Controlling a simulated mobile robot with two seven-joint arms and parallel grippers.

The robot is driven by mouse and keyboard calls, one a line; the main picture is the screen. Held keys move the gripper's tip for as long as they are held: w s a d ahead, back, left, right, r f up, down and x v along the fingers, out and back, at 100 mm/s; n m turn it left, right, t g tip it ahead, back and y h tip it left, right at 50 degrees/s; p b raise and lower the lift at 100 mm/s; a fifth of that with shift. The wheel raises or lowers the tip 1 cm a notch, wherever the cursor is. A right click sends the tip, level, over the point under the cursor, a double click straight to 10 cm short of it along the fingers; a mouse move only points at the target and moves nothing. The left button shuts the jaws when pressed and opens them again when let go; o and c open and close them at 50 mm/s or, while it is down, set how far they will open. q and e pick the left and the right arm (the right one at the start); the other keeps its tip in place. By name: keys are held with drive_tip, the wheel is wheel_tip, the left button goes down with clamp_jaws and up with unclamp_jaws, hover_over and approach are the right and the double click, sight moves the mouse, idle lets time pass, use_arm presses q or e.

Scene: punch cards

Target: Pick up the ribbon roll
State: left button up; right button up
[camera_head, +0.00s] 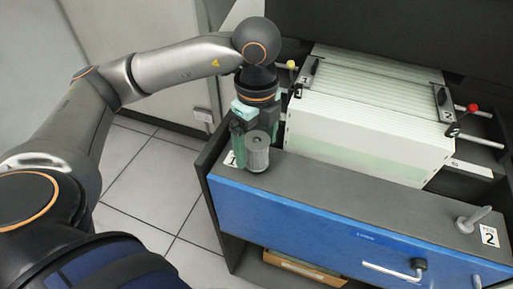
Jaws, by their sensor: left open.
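The ribbon roll (257,154) looks like a grey ribbed cylinder with a light top. It stands upright on the dark top of the blue-fronted unit, near its left end. My left gripper (254,132) points down at the roll and is open. I cannot tell whether the fingers touch the roll. My right gripper is not in view.
A grey peg (474,219) stands by a label marked 2 (489,236) at the right. A stack of white cards (350,134) lies behind the roll, with rails and a red knob (472,108). The blue front (310,222) has a handle. Tiled floor (150,190) is clear at left.

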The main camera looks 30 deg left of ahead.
use_arm(q)
drive_tip(key=shift+f, duration=0.45)
clamp_jaws()
idle(0.5)
drive_tip(key=shift+r, duration=0.1)
